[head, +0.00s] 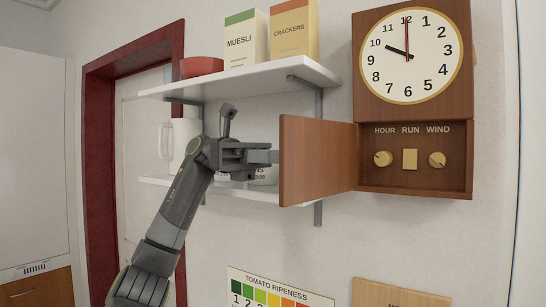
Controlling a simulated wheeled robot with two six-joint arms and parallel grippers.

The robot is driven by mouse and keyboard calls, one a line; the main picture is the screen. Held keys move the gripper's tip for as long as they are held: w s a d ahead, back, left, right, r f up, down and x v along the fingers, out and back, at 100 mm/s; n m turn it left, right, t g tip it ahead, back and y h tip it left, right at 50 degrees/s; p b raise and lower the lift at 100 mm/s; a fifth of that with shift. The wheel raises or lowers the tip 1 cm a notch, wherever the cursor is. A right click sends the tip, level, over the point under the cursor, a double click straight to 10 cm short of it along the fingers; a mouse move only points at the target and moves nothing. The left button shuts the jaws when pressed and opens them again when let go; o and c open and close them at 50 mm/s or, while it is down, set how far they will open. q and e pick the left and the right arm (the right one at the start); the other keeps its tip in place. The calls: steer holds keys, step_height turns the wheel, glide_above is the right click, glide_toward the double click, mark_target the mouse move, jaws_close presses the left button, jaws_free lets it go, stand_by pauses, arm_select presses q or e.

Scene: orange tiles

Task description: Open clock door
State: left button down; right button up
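The wooden wall clock (364,91) hangs at the upper right, with a white dial above a lower compartment. The clock door (318,160) is a brown wooden panel at the left side of that compartment. It stands swung open, well out from the wall. The compartment (414,179) shows HOUR, RUN and WIND labels, two round knobs and a cream switch. My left gripper (266,156) is at the door's free left edge. Its fingertips reach the edge, but I cannot tell whether they touch or hold the door. My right gripper is not in view.
White shelves (250,82) are on the wall behind my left arm. They carry a red bowl (201,66), a muesli box (246,40), a crackers box (294,32) and a white jug (182,138). A tomato ripeness chart (277,289) is below.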

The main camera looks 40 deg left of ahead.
arm_select(q)
steer(key=c, duration=1.8)
jaws_free()
steer(key=shift+w, duration=0.1)
steer(key=shift+c, duration=0.2)
steer(key=shift+o, duration=1.4)
steer(key=shift+w+d, duration=0.2)
steer(key=shift+w, duration=0.05)
steer(key=a, duration=1.2)
steer(key=shift+f, duration=0.1)
